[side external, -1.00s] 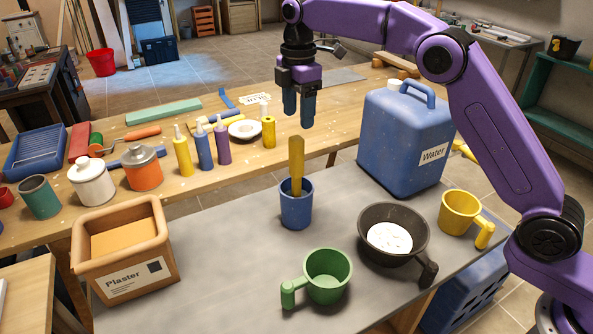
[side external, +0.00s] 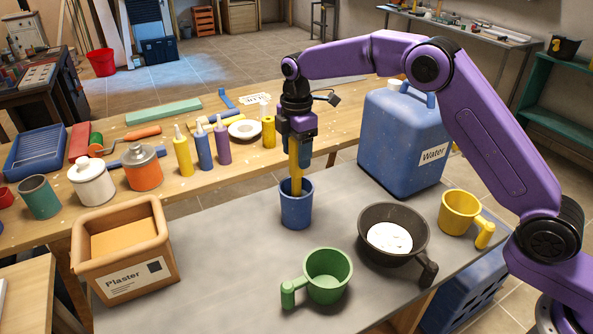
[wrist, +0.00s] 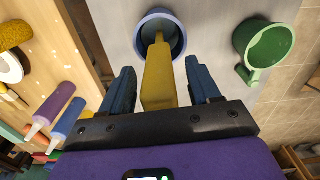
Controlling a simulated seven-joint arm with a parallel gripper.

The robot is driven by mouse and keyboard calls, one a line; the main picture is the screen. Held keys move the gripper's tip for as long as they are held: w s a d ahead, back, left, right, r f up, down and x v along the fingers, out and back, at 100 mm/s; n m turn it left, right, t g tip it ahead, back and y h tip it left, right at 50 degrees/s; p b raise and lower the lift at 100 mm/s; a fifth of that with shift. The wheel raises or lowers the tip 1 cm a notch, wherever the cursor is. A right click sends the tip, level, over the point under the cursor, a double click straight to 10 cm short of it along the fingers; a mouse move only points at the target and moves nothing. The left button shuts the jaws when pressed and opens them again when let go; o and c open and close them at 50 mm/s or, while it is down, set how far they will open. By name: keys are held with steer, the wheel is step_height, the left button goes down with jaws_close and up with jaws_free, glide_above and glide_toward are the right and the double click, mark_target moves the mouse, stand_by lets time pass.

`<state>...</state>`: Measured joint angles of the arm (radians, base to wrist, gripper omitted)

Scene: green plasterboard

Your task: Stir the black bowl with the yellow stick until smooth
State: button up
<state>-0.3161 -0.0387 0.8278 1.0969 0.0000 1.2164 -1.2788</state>
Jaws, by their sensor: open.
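The yellow stick (side external: 296,175) stands upright in the blue cup (side external: 297,208) on the grey table. It also shows in the wrist view (wrist: 158,75), between my two blue fingers. My gripper (side external: 299,160) is open around the stick's upper part, with a gap on each side in the wrist view. The black bowl (side external: 366,222) sits to the right of the cup and holds white material (side external: 389,237). The stick's lower end is hidden inside the cup.
A green mug (side external: 328,275) stands in front of the cup and bowl. A yellow mug (side external: 461,212) is right of the bowl, with a large blue water container (side external: 402,140) behind. A plaster box (side external: 125,250) stands at the left. The grey table between box and cup is clear.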

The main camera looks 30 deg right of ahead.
jaws_close()
step_height(320, 180, up, 10)
stand_by(0.7)
steer(key=c, duration=0.5)
jaws_free()
steer(key=shift+c, duration=0.2)
steer(key=c, duration=0.5)
